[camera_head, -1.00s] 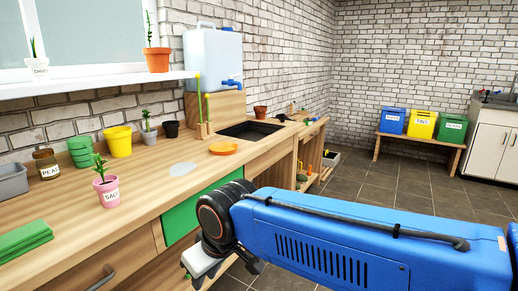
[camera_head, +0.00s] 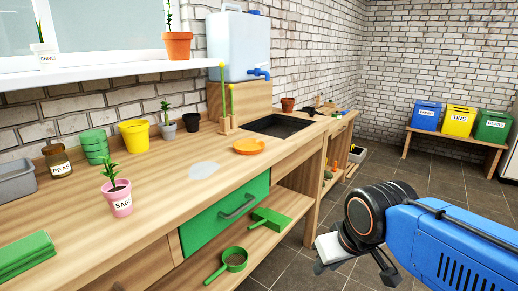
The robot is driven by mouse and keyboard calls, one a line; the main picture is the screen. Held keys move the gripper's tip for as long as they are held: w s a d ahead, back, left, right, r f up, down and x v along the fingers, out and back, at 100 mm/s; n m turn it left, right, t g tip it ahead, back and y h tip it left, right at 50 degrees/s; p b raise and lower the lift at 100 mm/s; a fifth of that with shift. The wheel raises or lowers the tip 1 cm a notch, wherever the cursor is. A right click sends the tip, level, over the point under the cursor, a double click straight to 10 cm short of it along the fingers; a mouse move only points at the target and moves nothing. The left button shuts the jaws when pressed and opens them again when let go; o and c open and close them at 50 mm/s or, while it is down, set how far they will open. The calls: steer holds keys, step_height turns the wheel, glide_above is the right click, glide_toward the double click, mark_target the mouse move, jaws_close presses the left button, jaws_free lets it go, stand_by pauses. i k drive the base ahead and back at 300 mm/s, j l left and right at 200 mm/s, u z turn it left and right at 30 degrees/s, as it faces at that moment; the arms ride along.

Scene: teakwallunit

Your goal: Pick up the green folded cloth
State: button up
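The green folded cloth (camera_head: 24,256) lies flat on the wooden counter at the lower left, stacked in layers. My gripper (camera_head: 328,262) is at the lower right, in front of the counter and far to the right of the cloth.
A pink sage pot (camera_head: 121,204) stands to the right of the cloth, and a grey bin (camera_head: 14,181) behind it. An orange dish (camera_head: 249,147) and pale puddle (camera_head: 204,170) lie farther along the counter. A green drawer (camera_head: 226,214) and lower shelf are below.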

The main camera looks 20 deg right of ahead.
mark_target(18, 257)
steer(key=u, duration=1.5)
